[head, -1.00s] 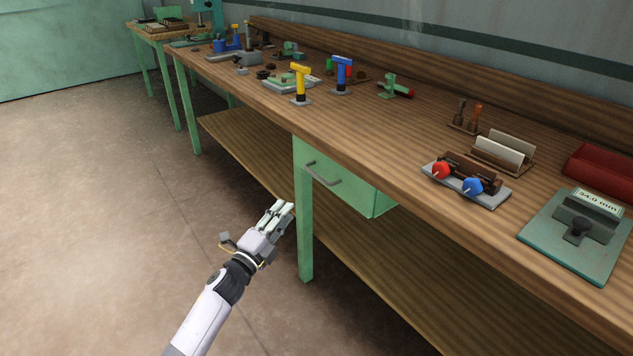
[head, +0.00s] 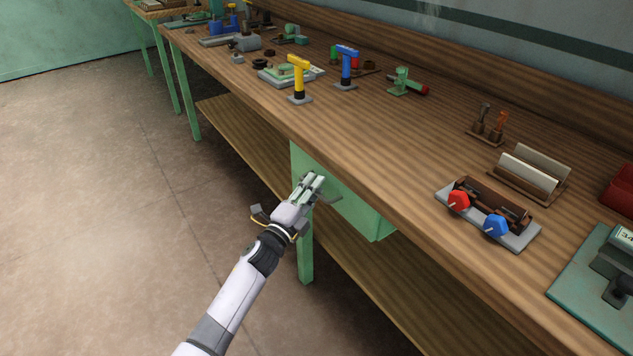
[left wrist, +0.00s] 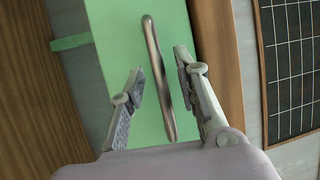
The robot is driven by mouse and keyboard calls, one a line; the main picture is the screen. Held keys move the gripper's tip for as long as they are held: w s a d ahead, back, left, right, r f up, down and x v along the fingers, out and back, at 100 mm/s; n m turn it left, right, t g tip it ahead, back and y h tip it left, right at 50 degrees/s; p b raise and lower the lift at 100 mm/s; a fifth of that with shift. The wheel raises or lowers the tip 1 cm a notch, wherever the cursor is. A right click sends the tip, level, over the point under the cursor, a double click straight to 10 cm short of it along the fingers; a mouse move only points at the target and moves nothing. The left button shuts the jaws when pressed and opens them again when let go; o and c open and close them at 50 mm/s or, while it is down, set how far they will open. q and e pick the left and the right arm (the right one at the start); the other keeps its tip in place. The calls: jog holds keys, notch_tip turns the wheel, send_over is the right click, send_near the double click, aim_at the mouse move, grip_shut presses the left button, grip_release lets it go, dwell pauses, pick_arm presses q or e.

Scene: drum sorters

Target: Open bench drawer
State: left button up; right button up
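The bench drawer (head: 352,205) is a green box under the front edge of the wooden bench, and its front looks flush with the bench frame. Its grey bar handle (left wrist: 157,78) shows in the left wrist view, against the green drawer front. My left gripper (head: 314,183) is right at the drawer front and hides most of the handle in the head view. In the left wrist view my left gripper (left wrist: 160,78) is open, with one finger on each side of the handle and a gap to both. My right gripper is not in view.
The wooden bench top (head: 400,135) overhangs the drawer. A yellow-handled tool (head: 299,80), a blue-handled tool (head: 347,68) and a fixture with red and blue knobs (head: 487,213) stand on it. A lower shelf (head: 400,310) runs underneath. The floor to the left is clear.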

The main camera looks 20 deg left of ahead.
pick_arm(q)
grip_shut()
dwell(0.4)
dwell(0.5)
